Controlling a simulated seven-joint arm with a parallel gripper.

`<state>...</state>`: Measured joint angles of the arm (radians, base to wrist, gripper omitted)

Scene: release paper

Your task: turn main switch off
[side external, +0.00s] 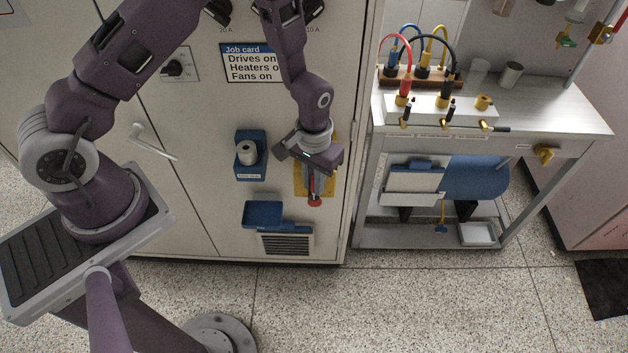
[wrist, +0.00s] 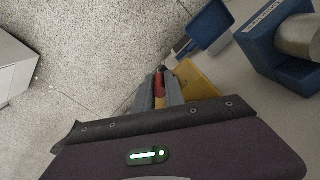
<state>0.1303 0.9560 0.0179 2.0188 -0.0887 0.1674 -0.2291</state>
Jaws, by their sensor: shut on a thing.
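The main switch appears as a yellow plate (side external: 299,181) with a red lever ending in a red knob (side external: 314,203), low on the cabinet front. The lever points down in the side view. My gripper (side external: 313,178) is at the lever, in front of the plate, and hides much of the switch. In the wrist view, my gripper's fingers (wrist: 160,90) are shut on the red lever (wrist: 159,86), with a yellowish part showing below the red. The yellow plate (wrist: 197,80) is beside the fingers there.
A blue holder (side external: 241,171) with a grey-white cylinder (side external: 247,153) is left of the switch. A blue tray (side external: 275,215) and a vent (side external: 286,244) are below. A job card (side external: 248,63) is above. A bench (side external: 545,120) with cables stands right. Floor in front is mostly clear.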

